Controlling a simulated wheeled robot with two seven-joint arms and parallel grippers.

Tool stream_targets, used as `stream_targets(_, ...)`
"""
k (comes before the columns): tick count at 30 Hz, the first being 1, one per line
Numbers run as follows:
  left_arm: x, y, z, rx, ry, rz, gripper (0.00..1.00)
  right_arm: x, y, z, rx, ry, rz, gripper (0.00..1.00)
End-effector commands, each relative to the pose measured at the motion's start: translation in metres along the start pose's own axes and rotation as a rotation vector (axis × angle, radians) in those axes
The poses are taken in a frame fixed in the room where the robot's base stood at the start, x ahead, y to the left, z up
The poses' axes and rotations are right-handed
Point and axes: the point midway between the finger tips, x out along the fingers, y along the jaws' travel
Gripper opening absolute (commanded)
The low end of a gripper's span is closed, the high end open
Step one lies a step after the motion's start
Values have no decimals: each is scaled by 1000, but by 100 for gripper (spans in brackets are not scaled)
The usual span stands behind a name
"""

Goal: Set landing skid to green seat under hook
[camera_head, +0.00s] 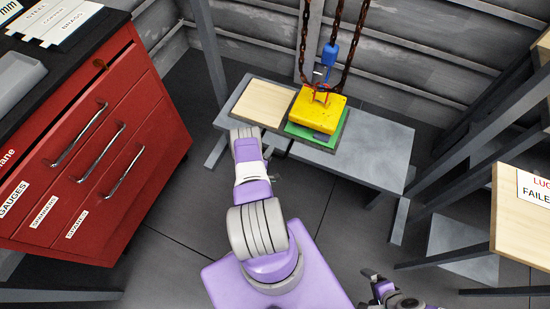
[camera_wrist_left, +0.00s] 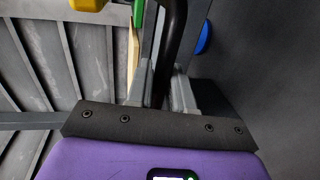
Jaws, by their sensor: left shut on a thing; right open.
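My left gripper (camera_head: 243,132) is at the skid's front left edge. My right gripper (camera_head: 376,282) is open and empty, low at the bottom right.
The grey bench (camera_head: 375,150) has bare room right of the skid. Rusty chains (camera_head: 305,45) and a blue fitting (camera_head: 329,55) hang above. A red drawer cabinet (camera_head: 110,150) stands left. A wooden board with a sign (camera_head: 510,225) and grey posts are at right.

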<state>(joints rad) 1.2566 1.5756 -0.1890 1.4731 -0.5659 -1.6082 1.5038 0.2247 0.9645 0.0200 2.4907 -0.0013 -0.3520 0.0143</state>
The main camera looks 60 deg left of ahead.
Motion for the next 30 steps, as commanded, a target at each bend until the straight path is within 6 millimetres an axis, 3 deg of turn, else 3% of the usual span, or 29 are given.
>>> stream_targets(17, 4, 1, -8, 7, -10, -2, 0, 3, 1, 0, 0, 0, 0, 100)
stream_targets(18, 4, 1, -8, 8, -10, -2, 25, 3, 1, 0, 0, 0, 0, 100)
stream_targets(21, 4, 1, -7, 7, -11, -2, 39, 3, 1, 0, 0, 0, 0, 100)
stream_targets(30, 3, 1, -4, 4, -16, -3, 39, 2, 1, 0, 0, 0, 0, 100)
